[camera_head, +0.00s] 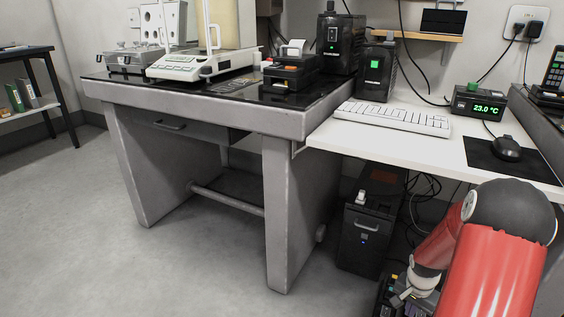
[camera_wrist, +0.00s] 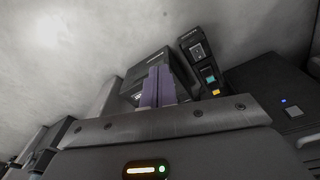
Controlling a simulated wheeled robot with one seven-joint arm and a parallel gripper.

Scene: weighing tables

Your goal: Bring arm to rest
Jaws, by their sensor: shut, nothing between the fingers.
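My arm shows at the lower right of the head view, red with a dark joint cap, bent down beside the white desk. Its far end reaches the bottom edge of that view, and the fingers cannot be made out there. In the wrist view my gripper (camera_wrist: 157,72) has its two purple fingers together, with nothing between them. They point toward dark equipment near the floor.
A grey weighing table (camera_head: 207,97) stands at centre left, bearing a balance (camera_head: 202,64). The white desk (camera_head: 440,142) holds a keyboard (camera_head: 393,118) and mouse (camera_head: 507,148). A black floor unit (camera_head: 367,222) stands below, near my arm. Floor at left is clear.

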